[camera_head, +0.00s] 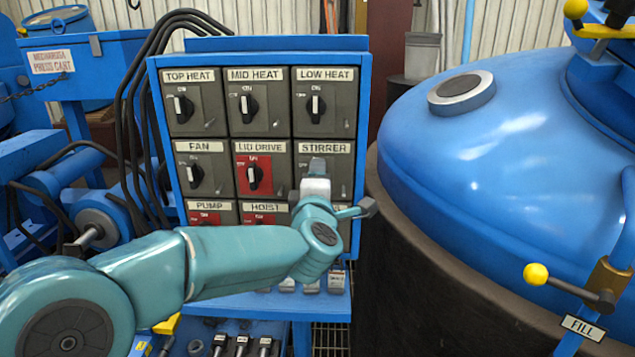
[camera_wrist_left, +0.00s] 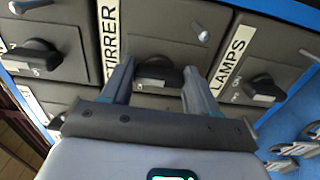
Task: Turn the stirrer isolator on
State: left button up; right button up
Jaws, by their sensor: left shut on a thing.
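The stirrer isolator (camera_head: 345,172) is a dark grey switch box under the STIRRER label, at the right of the panel's middle row. My left gripper (camera_head: 317,168) is in front of it and hides its knob in the head view. In the left wrist view the black stirrer knob (camera_wrist_left: 157,70) sits between the two fingers of my left gripper (camera_wrist_left: 158,76), beside the sideways STIRRER label (camera_wrist_left: 110,40). The fingers are shut on the knob. Which way the knob points, and its ON and OFF marks, cannot be made out. My right gripper is not in view.
Other isolators sit close around, including LOW HEAT (camera_head: 316,108) above, LID DRIVE (camera_head: 253,176) on a red plate to the left, and LAMPS (camera_wrist_left: 262,88). A big blue furnace lid (camera_head: 480,150) stands right of the panel. Black cables (camera_head: 128,90) hang at its left.

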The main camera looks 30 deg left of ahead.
pick_arm(q)
jog(key=o, duration=1.1)
jog(key=shift+c, duration=0.2)
jog(key=v, duration=1.6)
jog(key=shift+s+p, duration=0.25)
jog(key=shift+p, duration=0.05)
jog(key=shift+w+f, duration=0.1)
